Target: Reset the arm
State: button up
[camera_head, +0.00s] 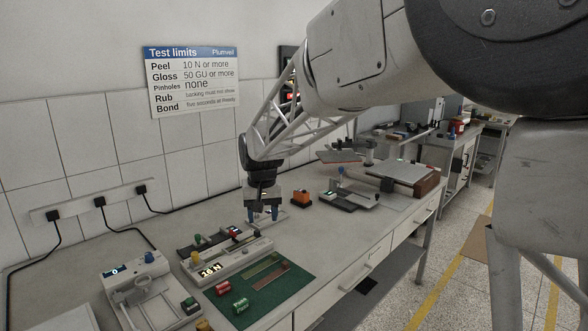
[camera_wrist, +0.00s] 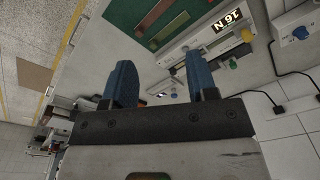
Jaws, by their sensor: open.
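My gripper (camera_head: 263,214) points down above the workbench (camera_head: 330,232), in front of the tiled wall. Its two blue fingers stand apart with nothing between them. In the wrist view my gripper (camera_wrist: 160,75) also shows open and empty, with the bench behind it. The tester with the lit display (camera_head: 211,269), which seems to read 16 N, sits in front of and to the left of the gripper in the head view. A green mat (camera_head: 296,285) with two thin strips lies beside that tester.
Small red (camera_head: 222,288) and green (camera_head: 240,306) pieces lie on the mat. A pale device with a blue knob (camera_head: 148,257) stands at front left. An orange block (camera_head: 301,197) and a flat press-like device (camera_head: 350,192) stand to the gripper's right. A test limits sign (camera_head: 193,80) hangs behind.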

jog(key=s+d+r+m, duration=0.1)
jog(key=s+d+r, duration=0.1)
jog(key=s+d, duration=0.7)
jog(key=s+d+r, duration=0.2)
jog(key=s+d, duration=0.7)
jog(key=s+d+f, duration=0.2)
jog(key=s+d, duration=0.2)
jog(key=s, duration=0.6)
jog(key=s+d+f+m+t, duration=0.1)
jog(key=s+d+f, duration=0.2)
jog(key=s, duration=0.7)
jog(key=shift+s+d+f+t+h, duration=0.15)
jog(key=shift+s+d+t+h, duration=0.2)
jog(key=shift+d, duration=0.55)
